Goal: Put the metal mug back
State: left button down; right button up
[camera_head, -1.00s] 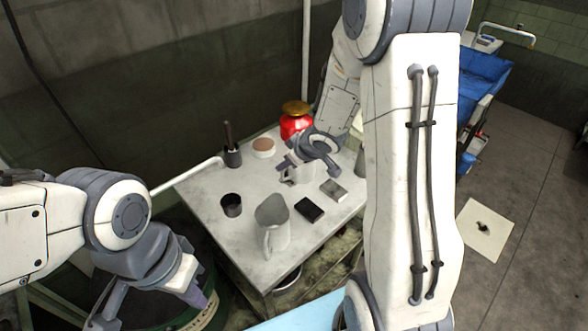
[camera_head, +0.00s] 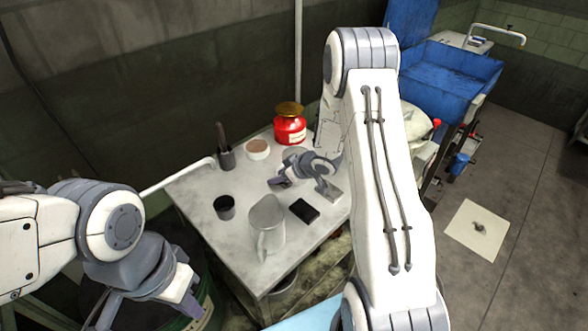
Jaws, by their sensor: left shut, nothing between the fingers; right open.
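My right gripper (camera_head: 303,187) is open and empty over the table's right side, behind the black flat object (camera_head: 304,211). My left gripper (camera_head: 148,308) is shut and empty, low at the left, apart from the table. A small dark cup (camera_head: 224,208) stands left of the jug.
A red jar with a gold lid (camera_head: 290,126) stands at the back. A round tin with a brown top (camera_head: 257,149) and a dark holder with a stick (camera_head: 226,158) are at back left. A small grey block (camera_head: 331,196) lies by my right gripper. A blue cart (camera_head: 450,78) stands beyond.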

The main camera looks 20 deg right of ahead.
jog(key=shift+w+a+f, duration=0.25)
jog(key=shift+w+f, duration=0.2)
jog(key=shift+f, duration=0.05)
grip_shut()
jog(key=shift+r, duration=0.1)
dwell(1.0)
